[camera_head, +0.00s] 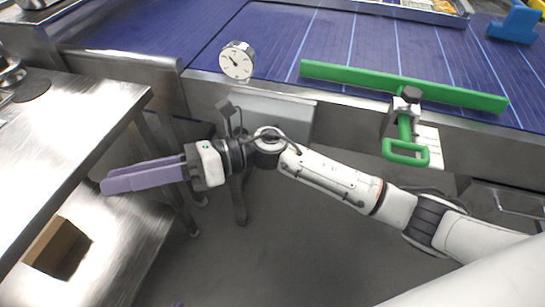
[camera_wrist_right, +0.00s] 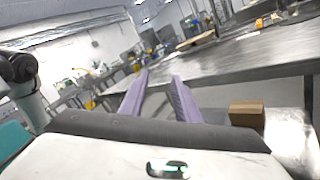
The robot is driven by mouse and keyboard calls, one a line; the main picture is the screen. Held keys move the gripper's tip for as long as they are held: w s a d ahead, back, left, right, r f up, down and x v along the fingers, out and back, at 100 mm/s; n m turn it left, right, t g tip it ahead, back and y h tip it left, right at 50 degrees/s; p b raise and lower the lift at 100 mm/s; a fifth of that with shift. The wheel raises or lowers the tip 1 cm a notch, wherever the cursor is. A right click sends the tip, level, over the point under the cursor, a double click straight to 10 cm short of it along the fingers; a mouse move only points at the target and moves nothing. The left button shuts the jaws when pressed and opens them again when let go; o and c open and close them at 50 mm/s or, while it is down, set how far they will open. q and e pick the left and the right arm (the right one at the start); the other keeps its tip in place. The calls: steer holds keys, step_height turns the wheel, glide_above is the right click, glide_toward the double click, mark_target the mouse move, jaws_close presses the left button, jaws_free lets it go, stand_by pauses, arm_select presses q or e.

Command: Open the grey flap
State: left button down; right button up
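A light grey panel (camera_head: 298,115) shows on the front of the blue conveyor table, below the round dial; I take it to be the grey flap, but cannot be sure. It looks upright, and my right arm hides its lower left part. My right gripper (camera_head: 104,186) has long purple fingers and points left in the head view, away from the panel. In the right wrist view the fingers (camera_wrist_right: 161,76) stand apart with nothing between them. My left gripper is not in view.
A green bar (camera_head: 350,75) lies across the blue conveyor surface (camera_head: 270,40), with a green handle (camera_head: 405,152) hanging over the front edge. A white dial (camera_head: 237,61) stands at that edge. A steel table (camera_head: 75,115) is at left, with a cardboard box (camera_head: 58,248) below. A blue object (camera_head: 515,25) is at far right.

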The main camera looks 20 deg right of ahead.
mark_target(274, 118)
steer(key=w+d+f+n+g+h+b, duration=0.2)
steer(key=w+d+f+n+h+b, duration=0.15)
steer(key=d+f+n+h, duration=0.6)
steer(key=w+d+r+n+t+h+b, duration=0.1)
steer(key=w+d+n+h, duration=0.1)
steer(key=d, duration=0.4)
steer(key=w+d+r+n+t+h, duration=0.1)
steer(key=w+d+n+h, duration=0.1)
steer(key=w+d+h, duration=0.2)
steer(key=w+d+n+t+h+b, duration=0.1)
steer(key=w+d+n+h, duration=0.1)
steer(key=d, duration=0.6)
steer(key=shift+w+d+r+h+b, duration=0.4)
steer(key=shift+w+h, duration=0.15)
steer(key=shift+h, duration=0.3)
step_height(274, 118, down, 10)
steer(key=shift+r, duration=0.1)
steer(key=shift+a, duration=0.1)
jaws_close()
